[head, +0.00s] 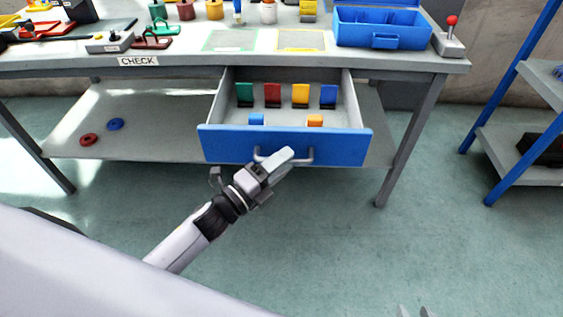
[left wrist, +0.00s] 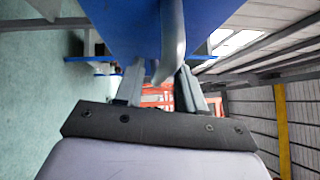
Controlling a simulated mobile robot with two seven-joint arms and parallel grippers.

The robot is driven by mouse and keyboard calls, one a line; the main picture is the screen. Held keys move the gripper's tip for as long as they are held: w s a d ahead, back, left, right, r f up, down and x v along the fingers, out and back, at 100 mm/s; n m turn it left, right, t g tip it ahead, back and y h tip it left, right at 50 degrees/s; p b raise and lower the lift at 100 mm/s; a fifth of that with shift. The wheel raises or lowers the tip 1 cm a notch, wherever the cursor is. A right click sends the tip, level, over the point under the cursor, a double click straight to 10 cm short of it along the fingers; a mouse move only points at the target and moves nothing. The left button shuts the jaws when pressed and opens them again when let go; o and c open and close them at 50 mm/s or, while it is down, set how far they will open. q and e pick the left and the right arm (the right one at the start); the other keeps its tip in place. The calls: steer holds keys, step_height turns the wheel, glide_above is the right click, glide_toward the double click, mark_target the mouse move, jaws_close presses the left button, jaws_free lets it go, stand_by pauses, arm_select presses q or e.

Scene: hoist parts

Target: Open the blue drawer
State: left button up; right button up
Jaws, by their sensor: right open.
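The blue drawer (head: 222,145) is pulled out from under the table, its inside showing. Its grey bar handle (head: 303,162) is on the front face and shows large in the left wrist view (left wrist: 172,40). My left gripper (head: 284,158) is at the handle, partly covering it. In the left wrist view its two fingers (left wrist: 160,80) stand apart, with the handle between them, nearer the right finger; a gap shows on the left side. The fingertips of my right gripper (head: 415,311) just show at the bottom edge, apart and away from the drawer.
A blue toolbox (head: 382,28) and other parts stand on the tabletop (head: 180,60). A blue-framed shelf (head: 500,150) stands right. Floor before the drawer is clear.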

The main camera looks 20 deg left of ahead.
arm_select(q)
steer(key=shift+s, duration=0.15)
steer(key=v, duration=0.6)
steer(key=shift+s+a, duration=0.25)
steer(key=shift+s, duration=0.1)
steer(key=shift+f, duration=0.1)
steer(key=s+f+n+g+y, duration=0.7)
steer(key=s+f+n, duration=0.5)
steer(key=n, duration=1.1)
step_height(320, 180, up, 13)
steer(key=s+a+p, duration=0.1)
steer(key=a+p, duration=0.1)
steer(key=p, duration=1.3)
steer(key=shift+s+r+p, duration=0.2)
steer(key=shift+s+p, duration=0.15)
